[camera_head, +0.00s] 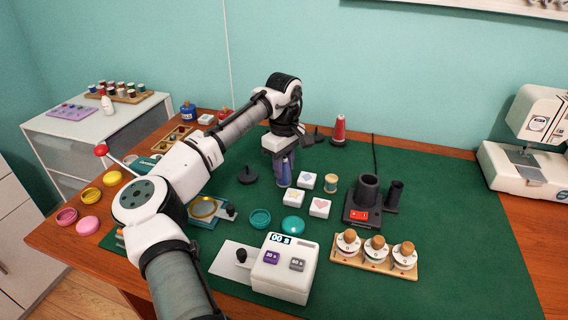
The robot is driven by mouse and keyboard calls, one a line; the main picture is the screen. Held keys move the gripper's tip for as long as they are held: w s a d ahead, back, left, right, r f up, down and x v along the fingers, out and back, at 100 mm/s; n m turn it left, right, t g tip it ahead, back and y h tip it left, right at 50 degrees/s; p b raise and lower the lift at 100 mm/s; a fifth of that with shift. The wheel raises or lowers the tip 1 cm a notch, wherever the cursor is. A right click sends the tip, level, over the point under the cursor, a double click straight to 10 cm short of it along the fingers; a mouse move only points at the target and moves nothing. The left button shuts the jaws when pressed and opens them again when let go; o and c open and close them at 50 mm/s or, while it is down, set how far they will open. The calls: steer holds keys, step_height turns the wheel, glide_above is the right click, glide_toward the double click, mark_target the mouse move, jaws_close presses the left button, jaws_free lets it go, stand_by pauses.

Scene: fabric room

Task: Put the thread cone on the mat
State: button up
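A red thread cone (338,130) stands upright at the back of the table, right of my arm's end. The large green mat (450,210) covers most of the table, and the cone's base is at or near its back edge. My gripper (284,158) points down over the middle-back of the mat, left of the red cone and apart from it. A blue upright thing (284,174) is directly beneath or between its fingers. The fingers are small and dark here, so I cannot tell whether they are closed on it.
White patterned blocks (293,197), a small thread spool (330,184) and a black holder (367,196) stand near my gripper. A white timer box (284,270) and a wooden rack of stoppered jars (375,254) are in front. The mat's right side is clear.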

steer(key=o, duration=0.4)
steer(key=shift+r, duration=0.1)
step_height(320, 180, up, 12)
steer(key=shift+r, duration=0.1)
stand_by(0.5)
